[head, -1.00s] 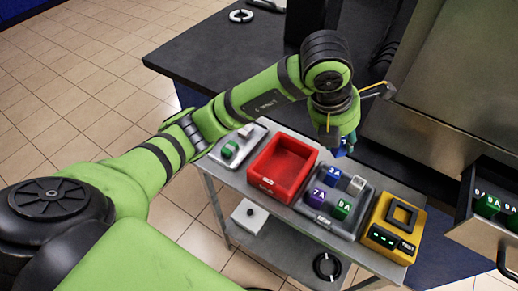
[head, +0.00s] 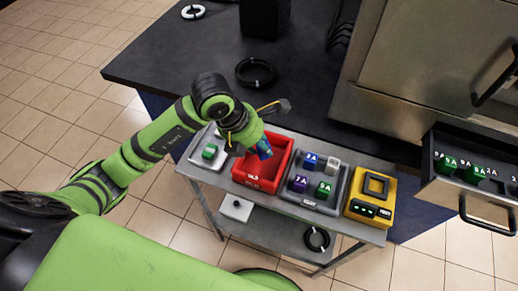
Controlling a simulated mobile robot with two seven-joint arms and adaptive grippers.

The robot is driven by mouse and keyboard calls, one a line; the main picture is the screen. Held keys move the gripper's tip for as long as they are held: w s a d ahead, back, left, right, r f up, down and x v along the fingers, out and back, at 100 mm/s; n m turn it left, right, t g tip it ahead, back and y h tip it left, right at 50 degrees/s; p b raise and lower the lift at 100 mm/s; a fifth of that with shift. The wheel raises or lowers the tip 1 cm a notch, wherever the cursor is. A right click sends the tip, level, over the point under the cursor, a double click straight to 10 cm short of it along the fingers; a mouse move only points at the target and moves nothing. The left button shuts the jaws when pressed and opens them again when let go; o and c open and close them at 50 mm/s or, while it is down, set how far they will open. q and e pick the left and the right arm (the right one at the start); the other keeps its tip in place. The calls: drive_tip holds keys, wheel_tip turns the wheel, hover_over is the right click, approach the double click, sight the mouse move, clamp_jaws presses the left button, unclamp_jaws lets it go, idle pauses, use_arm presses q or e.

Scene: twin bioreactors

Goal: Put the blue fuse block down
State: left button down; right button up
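My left gripper (head: 256,146) comes in from the left and points down over the red bin (head: 268,182). It is shut on a blue fuse block (head: 264,149), which is partly covered by the gripper. The block appears above the bin's back part; its exact height cannot be told. The visible floor of the red bin is empty. My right gripper is not in view.
Right of the bin, a grey tray (head: 343,189) holds blue, white, purple and green blocks. A yellow tester (head: 358,207) stands beyond it. A white-grey unit with a green block (head: 209,152) stands left. An open drawer (head: 451,199) holds green blocks at right.

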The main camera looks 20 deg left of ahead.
sight(259, 154)
use_arm(q)
wheel_tip(259, 154, down, 4)
drive_tip(key=shift+r+p, duration=0.1)
drive_tip(key=shift+p, duration=0.45)
drive_tip(key=shift+f, duration=0.3)
drive_tip(key=c, duration=1.1)
unclamp_jaws()
drive_tip(key=shift+r, duration=0.15)
